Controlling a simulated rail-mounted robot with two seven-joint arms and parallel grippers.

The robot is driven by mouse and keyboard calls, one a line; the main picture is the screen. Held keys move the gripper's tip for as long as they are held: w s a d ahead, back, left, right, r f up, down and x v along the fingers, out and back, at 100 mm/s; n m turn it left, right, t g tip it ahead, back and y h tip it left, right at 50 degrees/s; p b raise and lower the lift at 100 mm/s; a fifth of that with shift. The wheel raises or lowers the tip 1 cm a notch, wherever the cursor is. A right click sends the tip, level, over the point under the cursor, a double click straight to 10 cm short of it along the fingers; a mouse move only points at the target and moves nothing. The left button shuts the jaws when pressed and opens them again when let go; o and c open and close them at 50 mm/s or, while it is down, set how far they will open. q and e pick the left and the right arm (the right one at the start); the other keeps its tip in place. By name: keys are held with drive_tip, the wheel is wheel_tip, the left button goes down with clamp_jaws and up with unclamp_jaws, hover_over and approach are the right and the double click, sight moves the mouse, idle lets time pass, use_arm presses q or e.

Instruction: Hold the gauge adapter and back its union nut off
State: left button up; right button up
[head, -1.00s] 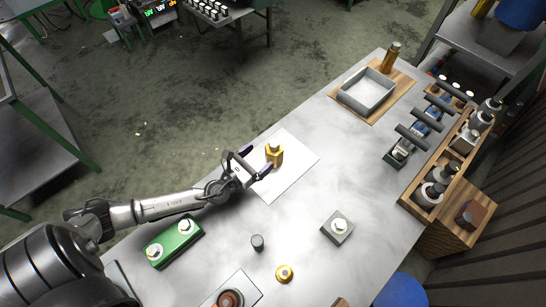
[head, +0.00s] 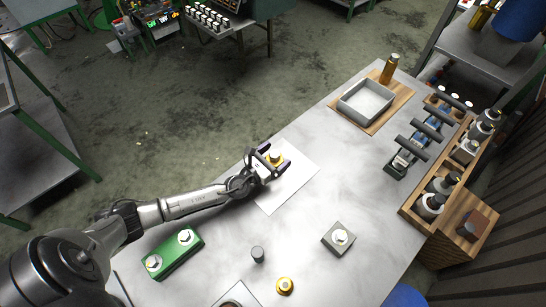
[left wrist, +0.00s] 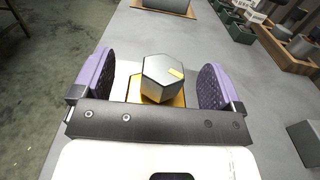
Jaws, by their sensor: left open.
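The gauge adapter (head: 276,157) stands upright on a white sheet (head: 296,184) on the table. In the left wrist view its hexagonal grey nut (left wrist: 163,78), with a yellow mark on top, sits above a brass-coloured body (left wrist: 134,90). My left gripper (head: 272,156) is open, with one purple-padded finger on each side of the adapter. In the left wrist view gaps show between the nut and both pads (left wrist: 158,85). The lower part of the adapter is hidden behind the gripper's bar. My right gripper is not in view.
A green block with two white-topped fittings (head: 174,252) lies near my left arm. A grey block (head: 338,238), a dark cylinder (head: 258,254) and a yellow ring-like part (head: 285,285) stand on the near table. A grey tray (head: 366,103) and wooden rack (head: 432,205) lie farther right.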

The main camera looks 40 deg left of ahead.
use_arm(q)
drive_tip(key=c, duration=1.7)
drive_tip(key=o, duration=1)
drive_tip(key=c, duration=0.6)
